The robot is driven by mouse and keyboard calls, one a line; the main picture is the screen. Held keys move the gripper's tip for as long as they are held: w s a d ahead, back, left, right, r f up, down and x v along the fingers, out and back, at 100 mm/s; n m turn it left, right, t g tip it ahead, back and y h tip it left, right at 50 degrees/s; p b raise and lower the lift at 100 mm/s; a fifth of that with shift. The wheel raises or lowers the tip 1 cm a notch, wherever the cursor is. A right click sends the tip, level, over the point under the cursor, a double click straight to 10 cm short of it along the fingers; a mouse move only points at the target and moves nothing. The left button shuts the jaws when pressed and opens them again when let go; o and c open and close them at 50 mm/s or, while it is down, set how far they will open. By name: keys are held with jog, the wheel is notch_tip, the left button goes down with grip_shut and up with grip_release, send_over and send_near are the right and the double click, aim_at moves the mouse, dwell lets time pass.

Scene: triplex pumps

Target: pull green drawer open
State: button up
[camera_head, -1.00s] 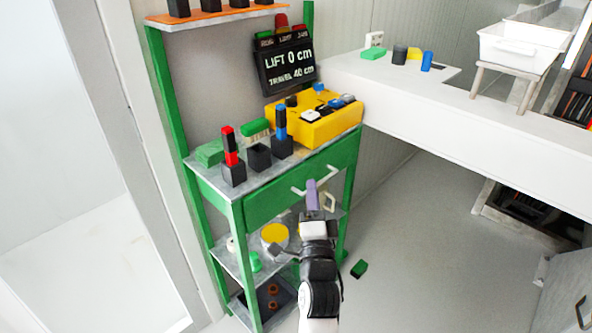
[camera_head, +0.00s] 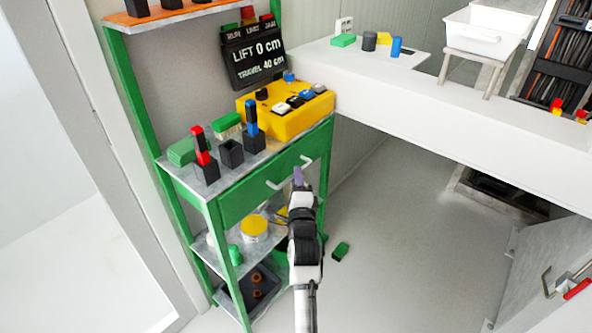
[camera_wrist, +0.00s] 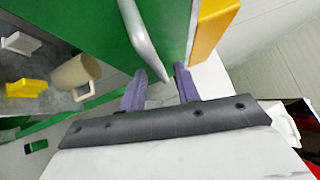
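The green drawer (camera_head: 240,199) is under the grey top of the green-framed stand and looks shut. Its pale bar handle (camera_head: 274,185) runs along the front. My gripper (camera_head: 298,177) is at the right part of the handle, its purple fingers pointing towards the drawer. In the wrist view the green drawer front (camera_wrist: 90,25) fills the top, and the handle (camera_wrist: 140,38) slants down to the gap between the two fingertips of my gripper (camera_wrist: 160,82). The fingers are apart, so it is open. Whether either finger touches the handle cannot be told.
A yellow button box (camera_head: 285,115) and several blocks stand on the stand's top. Lower shelves hold a yellow-topped tin (camera_head: 254,228) and other items. A white bench (camera_head: 430,95) extends right. A green block (camera_head: 341,250) lies on the floor, which is otherwise mostly clear.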

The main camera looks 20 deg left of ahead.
jog(key=shift+x, duration=1.4)
jog(key=shift+c, duration=0.2)
grip_shut()
